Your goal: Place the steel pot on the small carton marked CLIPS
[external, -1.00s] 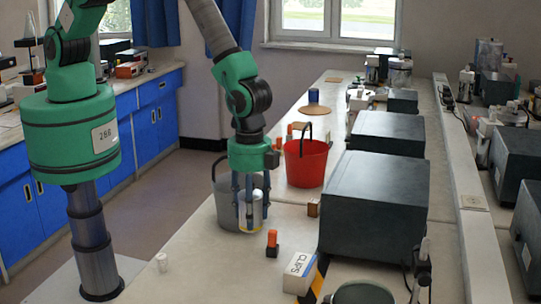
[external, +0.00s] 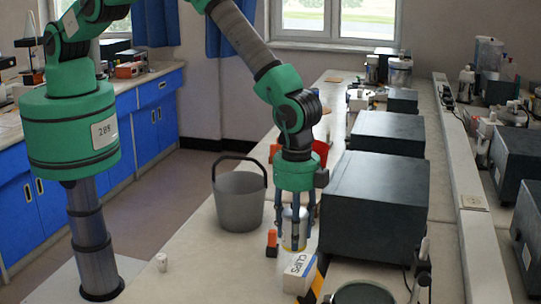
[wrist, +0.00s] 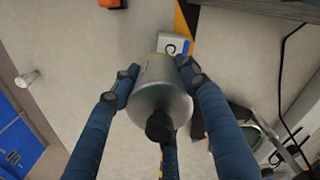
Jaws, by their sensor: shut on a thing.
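The steel pot (external: 294,229), a silvery cylinder with a black knob on its lid, is held upright between the blue fingers of my gripper (external: 296,226). The pot fills the middle of the wrist view (wrist: 158,97), with my gripper (wrist: 157,84) shut around it. The small white carton marked CLIPS (external: 299,266) lies on the bench just in front of and below the pot. In the wrist view the carton (wrist: 174,43) shows past the pot's far edge, partly hidden by it. I cannot tell whether pot and carton touch.
An orange-and-black object (external: 271,243) stands left of the carton. A large dark box (external: 375,210) is close on the right. A grey bucket (external: 238,205) stands behind left; a red bucket (external: 320,150) is mostly hidden by my gripper. The bench's left front is mostly clear.

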